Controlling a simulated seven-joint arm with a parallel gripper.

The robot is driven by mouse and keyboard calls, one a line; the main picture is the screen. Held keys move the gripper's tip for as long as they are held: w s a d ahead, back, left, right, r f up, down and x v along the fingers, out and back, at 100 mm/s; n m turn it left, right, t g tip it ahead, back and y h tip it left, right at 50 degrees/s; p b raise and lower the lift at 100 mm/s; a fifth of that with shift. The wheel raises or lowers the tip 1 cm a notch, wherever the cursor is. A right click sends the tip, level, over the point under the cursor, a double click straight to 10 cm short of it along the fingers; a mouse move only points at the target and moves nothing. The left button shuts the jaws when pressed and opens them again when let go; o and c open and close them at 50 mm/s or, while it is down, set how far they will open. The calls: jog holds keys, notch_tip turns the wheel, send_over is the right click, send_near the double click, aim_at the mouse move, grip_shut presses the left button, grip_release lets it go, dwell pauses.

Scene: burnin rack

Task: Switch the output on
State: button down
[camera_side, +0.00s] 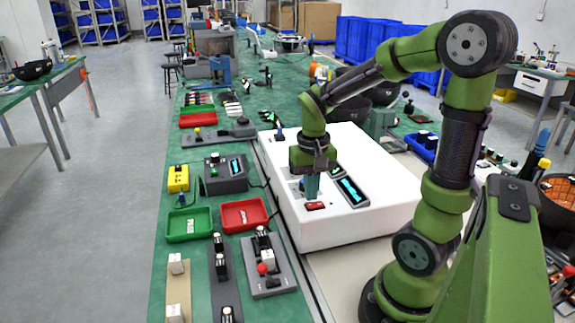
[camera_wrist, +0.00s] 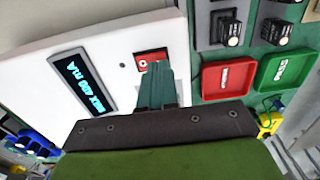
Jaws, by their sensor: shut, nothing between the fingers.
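The white unit (camera_side: 350,215) lies on the bench with a lit display (camera_side: 352,190) on its top, and the display also shows in the wrist view (camera_wrist: 83,83). A small red switch (camera_side: 315,206) sits on the white top near the front edge. In the wrist view the red switch (camera_wrist: 149,54) has a pale mark and is partly hidden by my fingers. My gripper (camera_side: 311,196) points down, shut and empty, with its fingertips right by the switch. In the wrist view my fingertips (camera_wrist: 158,66) overlap the switch's lower edge. I cannot tell whether they touch it.
A red tray (camera_side: 244,226) and a green tray (camera_side: 190,238) lie left of the white unit. A grey box with a display (camera_side: 225,185) and a yellow block (camera_side: 178,179) stand behind them. Grey fixtures with small parts (camera_side: 268,284) stand in front. The white top's right side is clear.

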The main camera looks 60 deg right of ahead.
aim_at(309, 204)
jog(key=shift+f, duration=0.9)
dwell(0.3)
jog(key=shift+r, duration=3.5)
jog(key=shift+w+f, duration=0.1)
jog(key=shift+w, duration=0.05)
jog(key=s+a+r+n+t+y, duration=0.1)
jog(key=a+r+n+t, duration=0.1)
jog(key=a, duration=0.4)
jog(key=s+a+r+n+t+y, duration=0.1)
jog(key=a+r+n+t, duration=0.2)
jog(key=a+t, duration=0.2)
jog(key=shift+s+a, duration=0.3)
jog(key=shift+a, duration=0.95)
